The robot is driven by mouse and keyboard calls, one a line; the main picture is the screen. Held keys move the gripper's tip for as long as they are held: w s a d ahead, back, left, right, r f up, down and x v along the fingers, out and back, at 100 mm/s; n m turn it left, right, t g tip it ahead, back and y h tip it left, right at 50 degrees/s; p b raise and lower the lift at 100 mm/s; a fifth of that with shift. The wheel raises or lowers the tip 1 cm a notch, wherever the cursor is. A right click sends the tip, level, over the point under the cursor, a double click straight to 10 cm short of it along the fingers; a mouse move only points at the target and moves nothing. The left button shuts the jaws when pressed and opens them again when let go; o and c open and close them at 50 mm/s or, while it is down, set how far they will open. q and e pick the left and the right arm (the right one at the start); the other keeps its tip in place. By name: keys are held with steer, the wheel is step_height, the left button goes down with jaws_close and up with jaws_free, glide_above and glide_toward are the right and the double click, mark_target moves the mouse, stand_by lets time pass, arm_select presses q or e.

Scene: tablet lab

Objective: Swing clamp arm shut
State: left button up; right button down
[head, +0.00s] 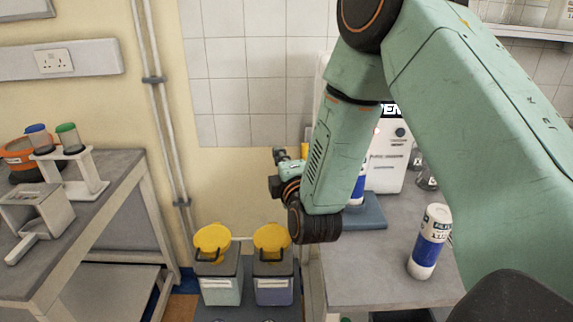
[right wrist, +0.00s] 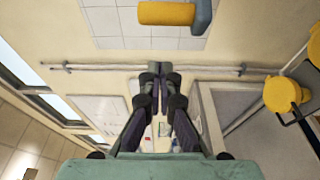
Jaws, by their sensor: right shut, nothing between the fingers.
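My right gripper (head: 279,156) shows small and dark in front of the tiled wall, at the end of my green arm. In the right wrist view its fingers (right wrist: 155,72) are together with nothing between them. A yellow bar with a blue-grey end (right wrist: 168,14), perhaps the clamp arm, shows at the top of that view, apart from the fingers. In the head view a yellow bit (head: 305,149) shows beside my arm. My arm hides most of the blue-based fixture (head: 369,213) and a blue-and-white bottle (head: 357,190) on it. My left gripper is out of view.
A white machine (head: 386,178) stands behind my arm. A white-and-blue bottle (head: 430,242) stands on the right bench (head: 385,288). Two yellow-lidded bins (head: 219,270) (head: 272,272) stand between the benches. The left bench (head: 105,215) holds a rack (head: 87,188) and a grey box.

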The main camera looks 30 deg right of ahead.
steer(key=d, duration=0.1)
steer(key=s+d+p, duration=0.1)
steer(key=d, duration=0.1)
steer(key=shift+s+d, duration=0.25)
steer(key=shift+a, duration=0.2)
steer(key=shift+s+d, duration=0.1)
steer(key=shift+d, duration=0.25)
